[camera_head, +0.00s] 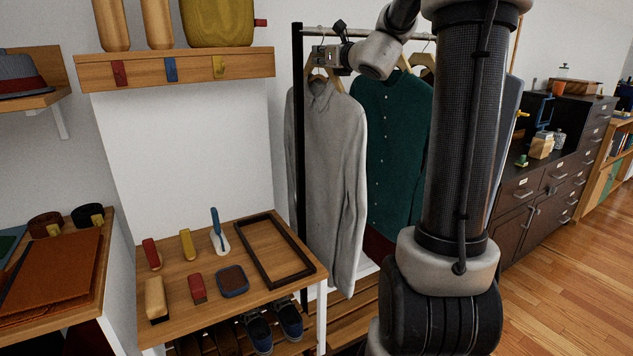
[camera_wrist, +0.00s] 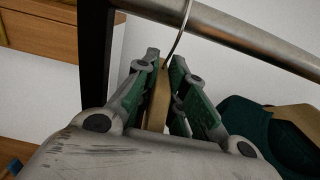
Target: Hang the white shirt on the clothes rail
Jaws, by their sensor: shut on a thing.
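The white shirt (camera_head: 325,170), greyish in this light, hangs upright and full length from a wooden hanger (camera_head: 318,76) in the head view. My gripper (camera_head: 322,55) is at the top of that hanger, just below the clothes rail (camera_head: 312,31). In the wrist view, my gripper (camera_wrist: 160,85) is shut on the wooden hanger (camera_wrist: 158,98) between its green-padded fingers. The metal hook (camera_wrist: 183,30) rises past the rail (camera_wrist: 235,38). I cannot tell whether the hook rests on the rail; its top is out of the wrist view.
A dark green shirt (camera_head: 395,140) hangs close on the right. A wooden table (camera_head: 190,310) with brushes and a tray (camera_head: 250,257) is at lower left. My arm hides part of the rail.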

